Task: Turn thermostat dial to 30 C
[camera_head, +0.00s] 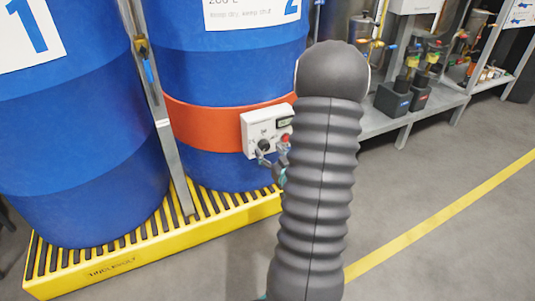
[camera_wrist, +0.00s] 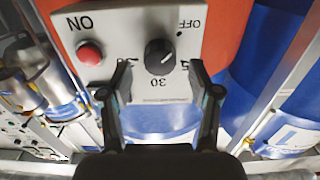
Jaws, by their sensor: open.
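The thermostat box (camera_head: 254,122) is a white unit on the orange band around the blue drum marked 2. Its black dial (camera_head: 264,145) is at the lower left of its face. In the wrist view the dial (camera_wrist: 158,57) appears upside down, with the 30 mark (camera_wrist: 164,83) below it in the picture and OFF (camera_wrist: 188,23) at upper right. My gripper (camera_wrist: 159,75) is open, its fingertips on either side of the dial in the picture; I cannot tell whether they touch it. My gripper (camera_head: 277,164) shows partly behind my arm in the head view.
A red button (camera_wrist: 90,53) is beside the dial, close to one finger. The orange band (camera_head: 205,122) and blue drum (camera_head: 222,70) are behind the box. A metal post (camera_head: 165,135) stands left of the drum. A yellow pallet (camera_head: 150,252) bears the drums. Open floor is at right.

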